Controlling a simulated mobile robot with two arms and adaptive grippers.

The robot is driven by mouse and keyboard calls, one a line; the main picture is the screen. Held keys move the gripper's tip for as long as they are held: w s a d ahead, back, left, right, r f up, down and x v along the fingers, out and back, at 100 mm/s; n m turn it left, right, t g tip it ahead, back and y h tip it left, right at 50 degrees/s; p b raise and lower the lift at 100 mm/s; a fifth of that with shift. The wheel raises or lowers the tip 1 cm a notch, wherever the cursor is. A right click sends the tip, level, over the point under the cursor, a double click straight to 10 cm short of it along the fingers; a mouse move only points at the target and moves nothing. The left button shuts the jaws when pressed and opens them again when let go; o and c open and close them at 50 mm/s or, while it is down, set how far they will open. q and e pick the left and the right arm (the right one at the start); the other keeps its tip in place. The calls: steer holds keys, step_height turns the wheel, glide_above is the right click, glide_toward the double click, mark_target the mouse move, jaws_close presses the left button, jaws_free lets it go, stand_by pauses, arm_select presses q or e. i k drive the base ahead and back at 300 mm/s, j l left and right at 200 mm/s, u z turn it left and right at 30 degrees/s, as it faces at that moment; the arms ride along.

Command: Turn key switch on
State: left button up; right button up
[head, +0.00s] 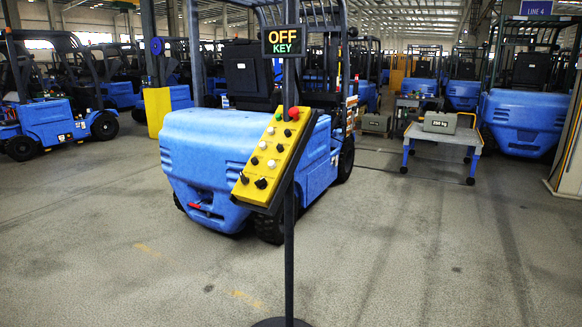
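A yellow control panel (273,150) is mounted at a tilt on a dark upright post (290,250) ahead of me. It carries a red button (293,113) near its top, several white buttons and several black controls. Two black controls, one at the lower left (244,178) and one at the lower right (261,183), sit at its bottom end. They are too small to tell which control is the key switch. A display (284,41) above the panel reads "OFF" over "KEY". Neither gripper shows in the head view.
A blue forklift (215,150) stands close behind the post. A wheeled table (445,135) with a grey weight (440,122) stands at the right. Other forklifts fill the hall behind. The post has a round base (282,322) on the floor. The floor in front is clear.

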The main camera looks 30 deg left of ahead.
mark_target(245, 181)
steer(key=i+l+u, duration=0.1)
steer(key=i+u, duration=0.2)
steer(key=i, duration=0.2)
steer(key=i+l+u, duration=0.3)
steer(key=i, duration=0.15)
steer(key=i+l+u, duration=0.35)
steer(key=i+j, duration=0.1)
